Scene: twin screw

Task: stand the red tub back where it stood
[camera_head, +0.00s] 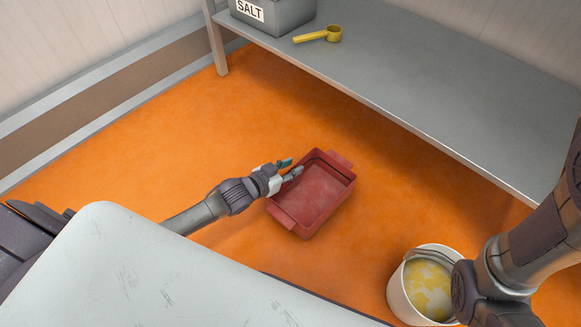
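The red tub (312,198) is a rectangular open tub with a handle lug at each short end. It appears to stand on the orange floor in the middle of the head view, set at a slant. Its inside looks empty, with a paler, scuffed bottom. My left gripper (291,168) is at the tub's upper left rim. Its fingers are apart, with the lower finger overlapping the rim in the picture; I cannot tell whether it touches. My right arm (540,245) comes in at the right edge, and its gripper does not show.
A white bucket (395,290) with yellowish contents stands on the floor at lower right, partly behind my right arm. A grey shelf (430,75) at the back holds a SALT box (283,16) and a yellow scoop (322,35). Orange floor (140,165) is clear at left.

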